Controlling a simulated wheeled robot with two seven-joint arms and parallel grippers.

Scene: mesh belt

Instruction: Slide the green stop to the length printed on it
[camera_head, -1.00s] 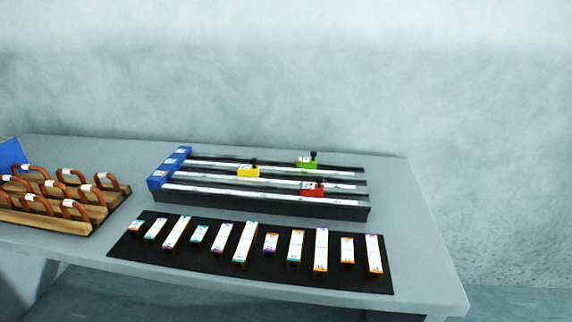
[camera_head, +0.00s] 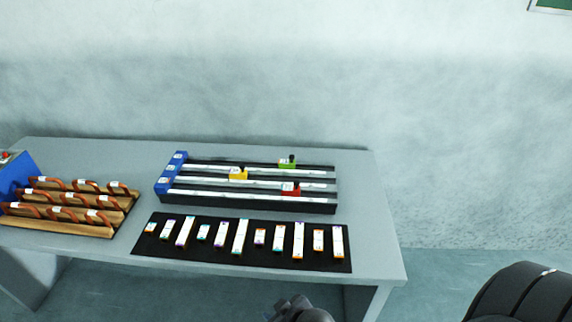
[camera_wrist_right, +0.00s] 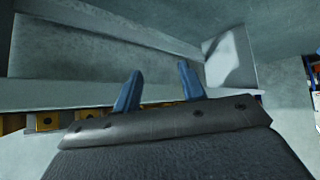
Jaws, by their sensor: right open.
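The green stop (camera_head: 287,163) sits on the back rail of the black slide fixture (camera_head: 250,204), toward its right end. A yellow stop (camera_head: 238,174) sits on the middle rail and a red stop (camera_head: 291,188) on the front rail. My right gripper (camera_head: 290,308) is at the bottom edge of the head view, in front of the table and well away from the green stop. In the right wrist view its two blue fingers (camera_wrist_right: 158,90) stand apart with nothing between them. My left gripper is not in view.
A black mat (camera_head: 185,261) with several labelled white bars lies in front of the fixture. A wooden rack (camera_head: 100,231) with several copper-coloured loops stands at the left, beside a blue box (camera_head: 18,172). The grey table (camera_head: 368,220) is clear at the right.

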